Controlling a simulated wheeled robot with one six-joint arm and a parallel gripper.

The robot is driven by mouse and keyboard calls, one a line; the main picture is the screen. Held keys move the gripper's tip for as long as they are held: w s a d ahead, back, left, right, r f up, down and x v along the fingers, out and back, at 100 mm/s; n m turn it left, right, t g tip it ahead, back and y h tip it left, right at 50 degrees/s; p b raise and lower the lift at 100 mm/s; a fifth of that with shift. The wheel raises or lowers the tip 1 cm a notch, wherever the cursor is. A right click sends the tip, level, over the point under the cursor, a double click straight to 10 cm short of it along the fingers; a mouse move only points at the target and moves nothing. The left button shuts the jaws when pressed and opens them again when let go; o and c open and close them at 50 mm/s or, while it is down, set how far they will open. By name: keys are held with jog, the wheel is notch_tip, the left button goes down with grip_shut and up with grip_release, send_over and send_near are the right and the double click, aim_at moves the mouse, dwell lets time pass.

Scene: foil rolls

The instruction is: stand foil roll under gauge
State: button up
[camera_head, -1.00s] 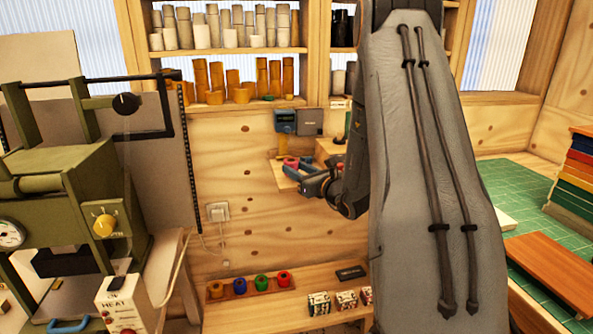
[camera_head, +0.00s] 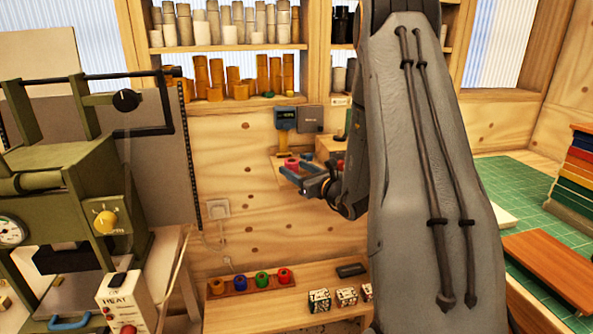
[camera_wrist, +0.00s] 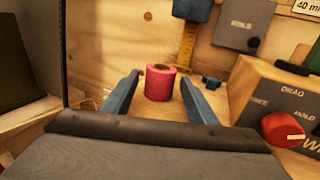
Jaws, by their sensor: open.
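A pink-red foil roll (camera_head: 291,162) stands upright on a small wooden shelf (camera_head: 280,178) at the back wall. In the wrist view the roll (camera_wrist: 160,82) is upright between the blue fingertips. My gripper (camera_head: 297,166) is open, and in the wrist view its jaws (camera_wrist: 160,88) show a gap on each side of the roll. The gauge (camera_head: 287,117), a blue head with a dark display on a yellow post, is on the wall behind the roll. In the wrist view its yellow scale (camera_wrist: 187,48) rises behind and right of the roll.
A wooden control box (camera_wrist: 285,100) with a red knob is close on the right in the wrist view. A grey box (camera_wrist: 243,22) hangs beside the gauge. A green press (camera_head: 70,190) stands at left. A rack of coloured rolls (camera_head: 250,283) lies on the lower bench.

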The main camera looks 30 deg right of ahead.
jog(key=shift+r, duration=0.2)
jog(key=s+d+b, duration=0.2)
jog(key=s+b, duration=0.1)
jog(key=s, duration=0.9)
jog(key=s+a+f+n+g+y, duration=0.1)
jog(key=s+a+n+g+y, duration=0.25)
jog(key=a, duration=0.45)
jog(key=s+a+f+n+g+y, duration=0.25)
jog(key=a+n, duration=0.25)
jog(key=a, duration=0.4)
jog(key=s+a+f+n+g+y, duration=0.15)
jog(key=a+n+g, duration=0.25)
jog(key=a, duration=0.4)
jog(key=s+a+f+n+g+h, duration=0.1)
jog(key=s+a+f+n+g, duration=0.15)
jog(key=s+n, duration=0.2)
jog(key=s+a+f+n+g+h, duration=0.1)
jog(key=s+a+n+g, duration=0.1)
jog(key=s+n+g, duration=0.3)
jog(key=shift+s+d+n+t+h, duration=0.3)
jog(key=shift+d+n+h, duration=0.8)
jog(key=shift+n, duration=1)
jog(key=shift+s+d+n+t+h, duration=0.15)
jog(key=shift+s+d+n+h, duration=0.45)
jog(key=shift+n+h, duration=1.2)
jog(key=shift+s+d+n+t+h, duration=0.2)
jog(key=shift+d+n+h, duration=0.8)
jog(key=shift+n, duration=1.4)
